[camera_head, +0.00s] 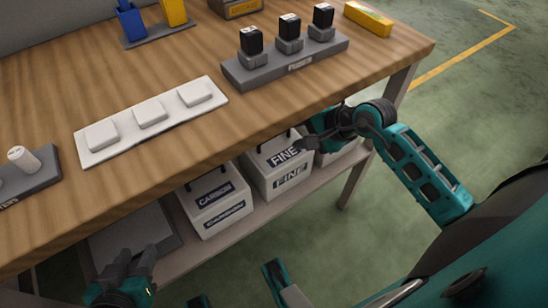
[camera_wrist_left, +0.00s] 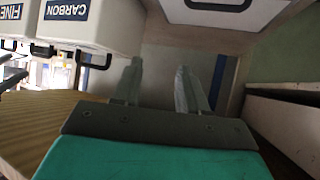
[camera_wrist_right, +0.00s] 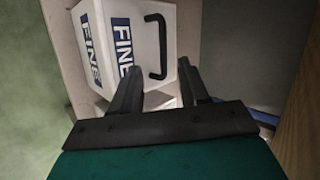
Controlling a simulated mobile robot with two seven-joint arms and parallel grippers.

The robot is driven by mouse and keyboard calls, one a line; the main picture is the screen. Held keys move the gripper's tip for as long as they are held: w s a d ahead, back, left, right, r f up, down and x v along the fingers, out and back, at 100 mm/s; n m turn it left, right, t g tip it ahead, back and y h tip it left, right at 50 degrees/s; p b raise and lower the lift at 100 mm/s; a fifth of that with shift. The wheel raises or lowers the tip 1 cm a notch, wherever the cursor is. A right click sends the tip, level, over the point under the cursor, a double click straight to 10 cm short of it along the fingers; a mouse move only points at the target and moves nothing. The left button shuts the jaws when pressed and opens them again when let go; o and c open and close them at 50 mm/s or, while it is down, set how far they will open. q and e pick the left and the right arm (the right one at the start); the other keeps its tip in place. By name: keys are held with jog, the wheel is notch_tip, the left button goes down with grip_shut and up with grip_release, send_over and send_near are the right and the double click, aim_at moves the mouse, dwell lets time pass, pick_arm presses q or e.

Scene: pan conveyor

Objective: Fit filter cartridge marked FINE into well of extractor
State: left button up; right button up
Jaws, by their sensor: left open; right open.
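A white box marked FINE (camera_head: 276,174) sits on the shelf under the bench, beside a white box marked CARBON (camera_head: 215,206). My right gripper (camera_head: 303,142) is open at the upper right of the FINE box. In the right wrist view, the FINE box (camera_wrist_right: 143,23) and its black handle (camera_wrist_right: 157,47) lie just beyond the open, empty right fingers (camera_wrist_right: 158,84). My left gripper (camera_head: 126,284) is low at the left, by the shelf. Its open, empty fingers (camera_wrist_left: 158,85) show in the left wrist view.
The wooden bench top (camera_head: 150,75) overhangs the boxes. It holds a white strip with three pads (camera_head: 150,118), a grey rack with three black-topped pieces (camera_head: 285,63) and a white cylinder (camera_head: 23,160) in a dark holder. Green floor (camera_head: 300,240) is free in front.

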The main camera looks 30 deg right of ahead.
aim_at(281, 147)
jog(key=shift+w+a, duration=0.2)
jog(key=shift+w, duration=0.15)
jog(key=b+x, duration=0.1)
jog(key=x, duration=0.4)
grip_shut()
jog(key=shift+s+d+f, duration=0.1)
jog(key=shift+f, duration=0.05)
dwell(0.8)
